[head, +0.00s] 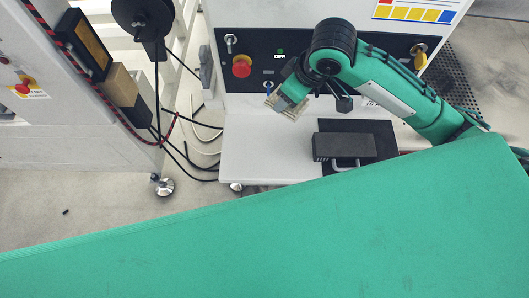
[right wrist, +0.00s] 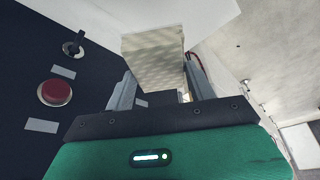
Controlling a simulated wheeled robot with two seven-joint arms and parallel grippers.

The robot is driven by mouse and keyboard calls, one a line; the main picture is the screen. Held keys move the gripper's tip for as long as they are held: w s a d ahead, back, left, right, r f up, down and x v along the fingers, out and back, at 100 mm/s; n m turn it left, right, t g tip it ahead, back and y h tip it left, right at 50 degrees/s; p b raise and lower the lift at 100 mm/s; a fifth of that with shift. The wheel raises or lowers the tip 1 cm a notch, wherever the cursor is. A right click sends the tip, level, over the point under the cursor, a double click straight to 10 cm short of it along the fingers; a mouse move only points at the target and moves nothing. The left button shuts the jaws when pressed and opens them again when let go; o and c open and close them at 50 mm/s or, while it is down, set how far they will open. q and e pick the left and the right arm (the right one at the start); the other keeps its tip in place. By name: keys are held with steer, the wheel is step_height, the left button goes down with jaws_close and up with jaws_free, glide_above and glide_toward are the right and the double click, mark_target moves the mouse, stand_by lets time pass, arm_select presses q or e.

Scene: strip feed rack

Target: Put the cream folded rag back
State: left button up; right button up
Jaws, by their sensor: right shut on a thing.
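The cream folded rag (right wrist: 153,62) is held between the two fingers of my right gripper (right wrist: 155,88) in the right wrist view. It looks like a pale, quilted block. In the head view my right gripper (head: 284,104) is over the back of the white shelf (head: 245,155), in front of the dark control panel, and the rag (head: 291,106) shows at its tip. Whether the rag touches the shelf I cannot tell. My left gripper is not in view.
A dark box with a handle (head: 343,147) sits on a black mat (head: 385,131) at the shelf's right. The shelf's left part is bare. The panel has a red button (head: 241,66) and a yellow-tagged switch (head: 420,54). Cables hang left of the shelf.

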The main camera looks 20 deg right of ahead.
steer(key=s+a+n+g+y+b, duration=0.2)
steer(key=a+n, duration=0.2)
steer(key=n, duration=0.3)
step_height(320, 180, down, 14)
steer(key=shift+r+p, duration=0.2)
steer(key=shift+p, duration=0.45)
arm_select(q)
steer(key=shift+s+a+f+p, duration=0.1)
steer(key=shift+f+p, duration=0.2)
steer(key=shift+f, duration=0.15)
arm_select(e)
steer(key=shift+f, duration=2.55)
steer(key=shift+f, duration=0.15)
steer(key=o, duration=1)
steer(key=shift+c, duration=0.2)
arm_select(q)
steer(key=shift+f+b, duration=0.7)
steer(key=shift+b, duration=0.05)
arm_select(e)
steer(key=v, duration=1.2)
steer(key=shift+r, duration=0.2)
steer(key=shift+a, duration=0.15)
